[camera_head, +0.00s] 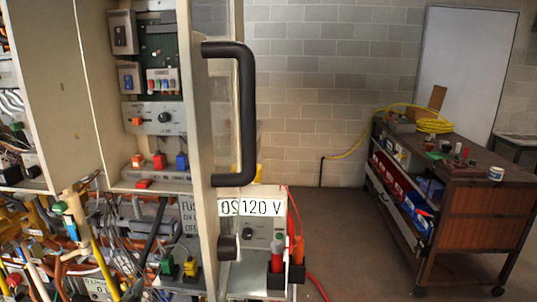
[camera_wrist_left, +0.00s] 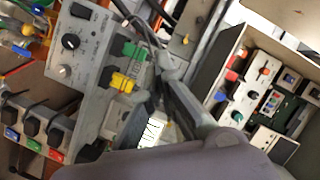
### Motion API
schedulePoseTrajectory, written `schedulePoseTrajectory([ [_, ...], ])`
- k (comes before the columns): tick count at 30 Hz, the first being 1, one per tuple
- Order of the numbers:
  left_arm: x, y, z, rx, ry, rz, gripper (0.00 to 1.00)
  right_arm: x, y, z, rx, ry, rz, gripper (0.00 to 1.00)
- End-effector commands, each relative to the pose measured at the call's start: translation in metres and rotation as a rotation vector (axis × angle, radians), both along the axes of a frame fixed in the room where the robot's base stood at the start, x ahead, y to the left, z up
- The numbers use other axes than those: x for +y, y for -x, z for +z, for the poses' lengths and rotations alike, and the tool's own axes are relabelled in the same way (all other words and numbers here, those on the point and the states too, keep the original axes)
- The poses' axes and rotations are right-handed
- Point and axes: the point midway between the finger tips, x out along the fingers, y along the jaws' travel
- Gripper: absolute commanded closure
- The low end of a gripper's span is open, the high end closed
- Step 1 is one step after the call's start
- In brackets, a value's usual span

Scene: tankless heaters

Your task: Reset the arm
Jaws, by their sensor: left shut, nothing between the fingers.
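My left gripper (camera_wrist_left: 166,72) shows in the left wrist view as grey fingers reaching up from the bottom. It is shut with nothing held. Its tips are close to a green connector (camera_wrist_left: 134,50) and a yellow connector (camera_wrist_left: 123,82); I cannot tell whether they touch anything. In the head view the green connector (camera_head: 167,265) and yellow connector (camera_head: 190,267) sit low in the cabinet, and I cannot clearly pick out the gripper among the cables. My right gripper is in neither view.
An upright panel with a black handle (camera_head: 245,115) stands beside the open cabinet of switches. A 120 V box (camera_head: 252,232) is behind its lower edge. Dense cables fill the lower left. Open floor lies before a wheeled workbench (camera_head: 470,180) at right.

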Motion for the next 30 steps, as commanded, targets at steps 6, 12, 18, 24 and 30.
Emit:
schedulePoseTrajectory([
  [6, -0.019, 0.094, -0.130, 0.431, 0.379, 0.126, 1.00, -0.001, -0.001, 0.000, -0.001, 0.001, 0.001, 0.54],
  [12, -0.042, 0.171, -0.186, 0.704, 0.579, 0.222, 1.00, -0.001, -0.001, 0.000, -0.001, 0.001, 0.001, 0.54],
  [18, -0.064, 0.238, -0.214, 0.917, 0.715, 0.306, 1.00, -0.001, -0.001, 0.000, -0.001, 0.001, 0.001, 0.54],
  [24, -0.071, 0.242, -0.261, 0.982, 0.736, 0.331, 1.00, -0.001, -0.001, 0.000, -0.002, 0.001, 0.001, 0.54],
  [30, -0.073, 0.236, -0.327, 1.007, 0.728, 0.338, 1.00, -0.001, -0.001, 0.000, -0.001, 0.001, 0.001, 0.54],
])
